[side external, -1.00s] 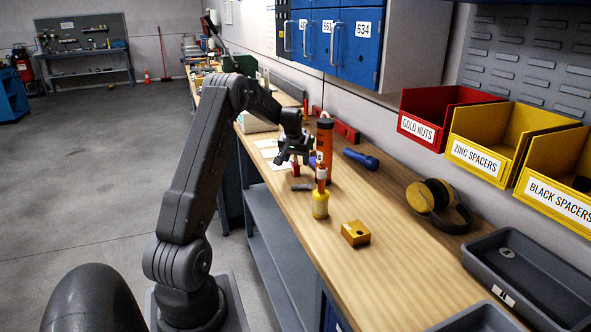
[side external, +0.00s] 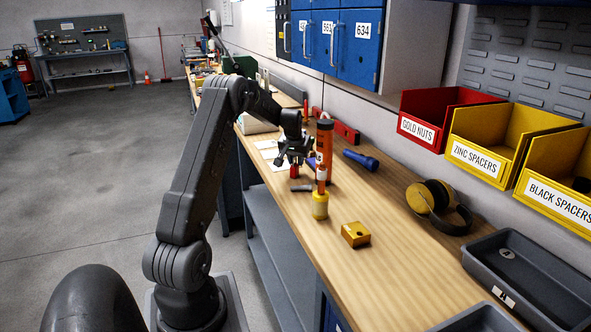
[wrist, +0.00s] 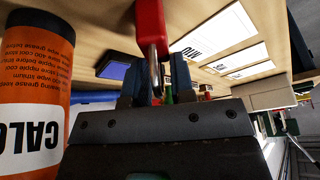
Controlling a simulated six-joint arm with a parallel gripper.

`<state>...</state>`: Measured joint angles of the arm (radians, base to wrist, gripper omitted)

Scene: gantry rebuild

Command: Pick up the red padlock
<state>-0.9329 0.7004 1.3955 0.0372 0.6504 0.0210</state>
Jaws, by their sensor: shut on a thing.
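The red padlock (side external: 294,171) shows as a small red shape just under my gripper (side external: 292,158) in the side external view, above the bench or touching it; I cannot tell which. In the wrist view the red padlock (wrist: 150,22) stands at the top centre, with a grey metal part, likely its shackle, reaching between my dark fingers (wrist: 154,84). My gripper is shut on it. The lower end of that grey part is hidden between the fingers.
An orange canister (side external: 325,138) stands close to the right; it also fills the left of the wrist view (wrist: 38,95). White papers (wrist: 215,35) lie on the bench.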

